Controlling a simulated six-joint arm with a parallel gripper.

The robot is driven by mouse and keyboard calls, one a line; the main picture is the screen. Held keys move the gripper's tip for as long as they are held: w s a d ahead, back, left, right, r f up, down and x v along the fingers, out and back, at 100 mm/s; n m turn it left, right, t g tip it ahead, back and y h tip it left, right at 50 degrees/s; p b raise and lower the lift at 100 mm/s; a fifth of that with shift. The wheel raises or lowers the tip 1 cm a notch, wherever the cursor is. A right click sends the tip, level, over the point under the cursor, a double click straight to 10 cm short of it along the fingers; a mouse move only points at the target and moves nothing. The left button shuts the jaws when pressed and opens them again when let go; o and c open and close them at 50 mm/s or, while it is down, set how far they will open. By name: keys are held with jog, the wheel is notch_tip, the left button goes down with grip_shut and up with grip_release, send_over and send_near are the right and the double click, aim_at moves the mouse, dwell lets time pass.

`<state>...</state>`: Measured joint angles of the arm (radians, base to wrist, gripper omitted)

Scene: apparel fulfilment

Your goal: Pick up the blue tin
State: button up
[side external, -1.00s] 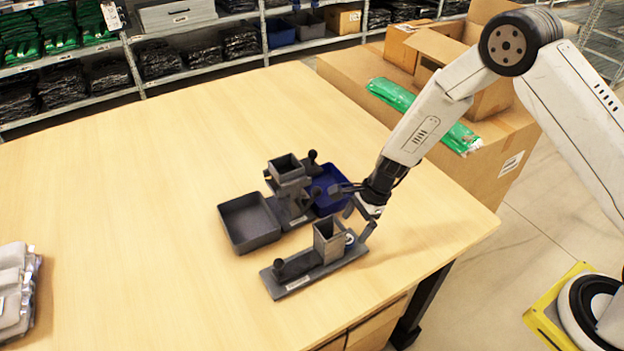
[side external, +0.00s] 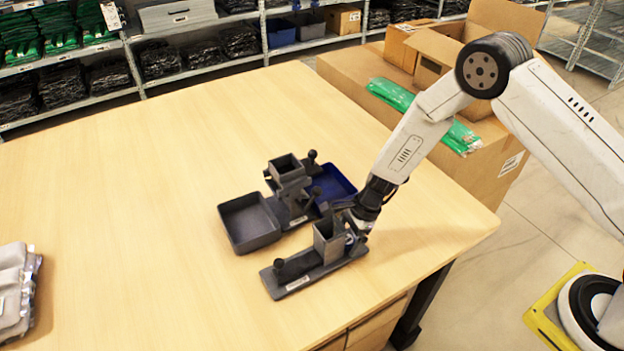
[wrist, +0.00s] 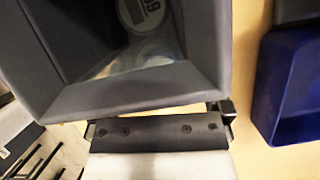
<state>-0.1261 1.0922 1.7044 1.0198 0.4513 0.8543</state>
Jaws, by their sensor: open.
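The blue tin (side external: 336,181) is a shallow open rectangular tray on the table, just behind the dark grey stand with a hopper. Part of it is hidden by that stand. In the wrist view its blue rim and wall (wrist: 268,85) show at the right edge, cut off by the frame. My gripper (side external: 350,230) is open, low beside the hopper of the front stand and nearer the camera than the blue tin. In the wrist view my gripper (wrist: 158,122) shows at the bottom, beside the hopper's rim. I cannot tell whether it touches the hopper. The tin is apart from it.
The front stand (side external: 300,273) has a square grey hopper (side external: 328,243) and a knob. A second stand (side external: 290,170) is behind it, and a dark grey tray (side external: 250,223) is to its left. Grey packets (side external: 14,285) lie far left. The table's left half is mostly clear.

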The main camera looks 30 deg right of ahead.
jog(key=shift+c, duration=0.2)
grip_shut()
jog(key=shift+r, duration=0.1)
jog(key=shift+r, duration=1.05)
jog(key=s+d+r, duration=0.3)
jog(key=s+r, duration=0.7)
jog(key=s, duration=0.3)
jog(key=shift+s+r, duration=0.3)
jog(key=shift+r, duration=0.05)
